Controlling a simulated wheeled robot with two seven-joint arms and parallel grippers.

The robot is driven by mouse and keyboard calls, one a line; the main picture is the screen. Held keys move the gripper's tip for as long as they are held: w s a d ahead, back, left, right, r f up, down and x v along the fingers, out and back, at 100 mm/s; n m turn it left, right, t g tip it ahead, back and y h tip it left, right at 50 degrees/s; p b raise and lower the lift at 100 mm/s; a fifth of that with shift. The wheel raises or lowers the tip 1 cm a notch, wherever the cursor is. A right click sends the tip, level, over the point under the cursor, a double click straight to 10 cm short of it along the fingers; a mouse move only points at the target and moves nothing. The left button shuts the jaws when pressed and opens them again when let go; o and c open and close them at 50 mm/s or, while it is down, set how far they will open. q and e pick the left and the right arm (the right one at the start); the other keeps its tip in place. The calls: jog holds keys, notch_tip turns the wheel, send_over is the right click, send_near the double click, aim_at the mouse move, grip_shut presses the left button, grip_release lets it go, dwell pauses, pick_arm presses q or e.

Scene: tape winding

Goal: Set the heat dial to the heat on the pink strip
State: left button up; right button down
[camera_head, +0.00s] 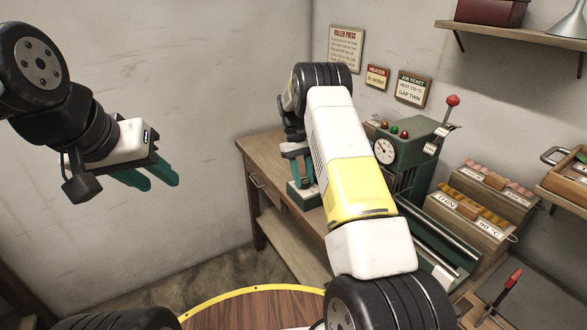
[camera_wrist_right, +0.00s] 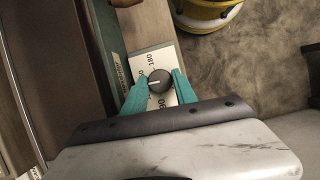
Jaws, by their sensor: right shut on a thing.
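The heat dial is a dark round knob (camera_wrist_right: 160,81) with a white pointer line, on a white plate with black numbers (camera_wrist_right: 166,58). In the right wrist view the pointer line points left; some numbers are hidden by the fingers. My right gripper (camera_wrist_right: 159,86) has its teal fingers on both sides of the knob, shut on it. In the head view my right gripper (camera_head: 299,165) is down at the left part of the bench, partly hidden by my arm. A job ticket (camera_head: 414,88) on the wall has small heat and gap text. My left gripper (camera_head: 148,178) is open and empty, in the air.
A wooden bench (camera_head: 262,157) carries a green press with a round gauge (camera_head: 385,151) and red-knobbed lever (camera_head: 452,101). Wooden racks (camera_head: 480,226) with labels and coloured rolls stand right. A heater card (camera_head: 377,77) and roller press notice (camera_head: 346,49) hang on the wall.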

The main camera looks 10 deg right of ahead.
jog(key=m+y, duration=0.1)
jog(key=m, duration=0.3)
jog(key=shift+y, duration=0.3)
dwell(0.5)
jog(key=c, duration=1)
grip_release()
jog(key=shift+d, duration=0.1)
